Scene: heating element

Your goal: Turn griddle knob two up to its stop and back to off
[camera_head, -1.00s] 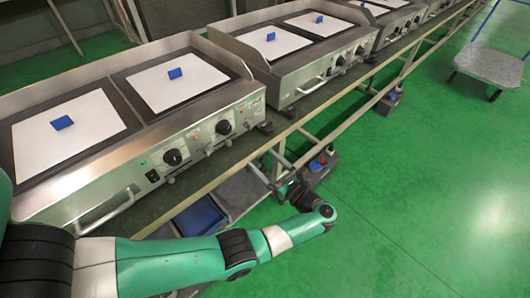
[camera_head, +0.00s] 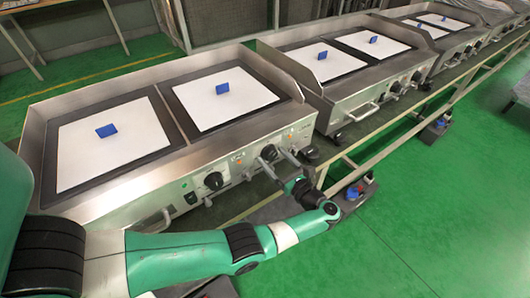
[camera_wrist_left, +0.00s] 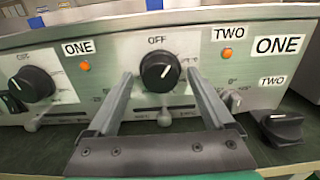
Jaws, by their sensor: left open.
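Griddle knob two (camera_head: 268,152) is a round black knob on the front panel of the nearest griddle (camera_head: 115,190). In the left wrist view the knob (camera_wrist_left: 160,72) is in the middle, below the word OFF, with the TWO label (camera_wrist_left: 229,33) to its upper right. A pale mark shows on its face. My left gripper (camera_head: 279,162) is at the panel in front of the knob. In the wrist view its open fingers (camera_wrist_left: 160,80) lie to the left and right of the knob, with visible gaps. I cannot tell how deep they reach around it. My right gripper is not in view.
Knob one (camera_head: 213,181) is left of knob two, near the ONE label (camera_wrist_left: 78,47). An orange light (camera_wrist_left: 194,49) and a small metal lever (camera_wrist_left: 233,101) are right of knob two. A black knob-like part (camera_wrist_left: 283,125) lies at the lower right. Another griddle (camera_head: 345,60) stands beyond.

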